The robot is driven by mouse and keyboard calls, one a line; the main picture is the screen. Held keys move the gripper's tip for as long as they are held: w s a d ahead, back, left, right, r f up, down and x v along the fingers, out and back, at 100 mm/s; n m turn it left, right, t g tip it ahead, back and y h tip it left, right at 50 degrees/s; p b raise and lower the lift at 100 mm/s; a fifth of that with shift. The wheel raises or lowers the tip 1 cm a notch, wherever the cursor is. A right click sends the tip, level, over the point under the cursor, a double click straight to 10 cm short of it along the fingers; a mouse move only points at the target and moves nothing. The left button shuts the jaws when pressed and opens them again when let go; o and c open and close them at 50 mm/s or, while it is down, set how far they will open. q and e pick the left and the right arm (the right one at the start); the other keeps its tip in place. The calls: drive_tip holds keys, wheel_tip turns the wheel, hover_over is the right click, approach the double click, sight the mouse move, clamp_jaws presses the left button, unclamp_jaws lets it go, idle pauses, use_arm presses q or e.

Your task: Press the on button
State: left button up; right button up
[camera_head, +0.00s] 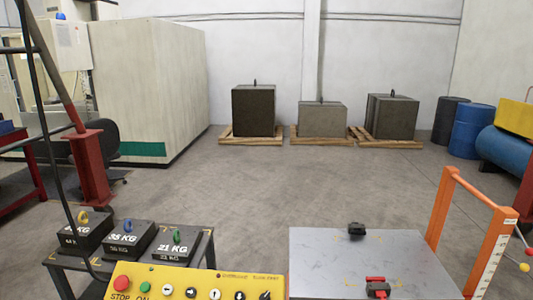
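A yellow control panel (215,273) fills the bottom of the head view, left of centre, with its lower part cut off by the frame edge. The green button (145,285) sits near its left end, with the word ON beside it. Just left of it is the larger red button (121,283), marked STOP. A row of smaller white and dark buttons with arrows runs to the right, ending in a black knob (265,295). Neither of my grippers shows in the view, and nothing touches the buttons.
Three dark weights (128,236) with coloured rings stand on a table behind the panel's left. A grey-topped table (340,262) with small black and red parts stands right, beside an orange frame (440,215). A red post (92,165) stands left. The floor beyond is open.

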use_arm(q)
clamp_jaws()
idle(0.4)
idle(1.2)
